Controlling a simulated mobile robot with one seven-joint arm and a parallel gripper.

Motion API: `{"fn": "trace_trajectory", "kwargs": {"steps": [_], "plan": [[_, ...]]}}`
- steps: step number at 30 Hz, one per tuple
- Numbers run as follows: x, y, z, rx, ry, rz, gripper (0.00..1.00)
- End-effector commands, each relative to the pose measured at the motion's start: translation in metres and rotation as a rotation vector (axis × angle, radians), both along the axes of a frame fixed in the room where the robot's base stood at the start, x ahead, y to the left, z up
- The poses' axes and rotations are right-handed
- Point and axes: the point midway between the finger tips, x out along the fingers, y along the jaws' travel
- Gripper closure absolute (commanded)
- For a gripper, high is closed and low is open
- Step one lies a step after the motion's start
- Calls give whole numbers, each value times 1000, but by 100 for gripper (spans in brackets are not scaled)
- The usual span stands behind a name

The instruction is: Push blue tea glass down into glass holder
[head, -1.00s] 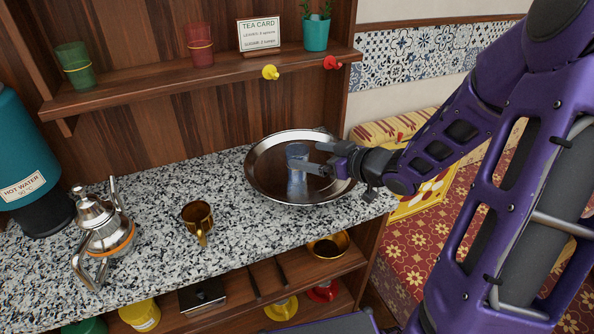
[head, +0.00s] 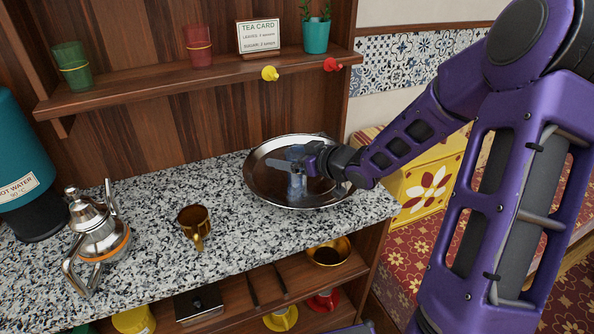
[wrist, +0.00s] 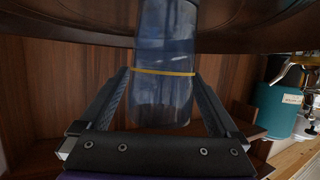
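The blue tea glass (head: 297,186) stands upright in the round metal tray at the right of the counter. In the wrist view, whose picture is upside down, the blue glass (wrist: 163,95) with its yellow band lies between my two fingers. My gripper (head: 283,163) is at the glass's upper part, coming from the right, with its fingers spread on either side. It looks open; a firm grip does not show. A gold cup-shaped holder (head: 195,222) with a handle, apparently the glass holder, stands on the counter left of the tray. Its inside looks empty.
The tray (head: 262,190) has a raised rim. A silver teapot (head: 97,232) and a teal hot water dispenser (head: 22,170) stand at the left. Above is a shelf (head: 190,75) with a green and a red glass. The counter between holder and tray is clear.

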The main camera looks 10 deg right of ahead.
Motion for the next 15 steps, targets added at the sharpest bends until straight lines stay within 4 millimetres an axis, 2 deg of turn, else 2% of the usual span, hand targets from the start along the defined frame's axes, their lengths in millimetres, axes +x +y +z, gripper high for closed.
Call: {"fn": "trace_trajectory", "kwargs": {"steps": [1, 2, 13, 15], "plan": [[0, 0, 0, 0, 0, 0, 14], [0, 0, 0, 0, 0, 0, 20], [0, 0, 0, 0, 0, 0, 86], [0, 0, 0, 1, -1, 0, 88]]}}
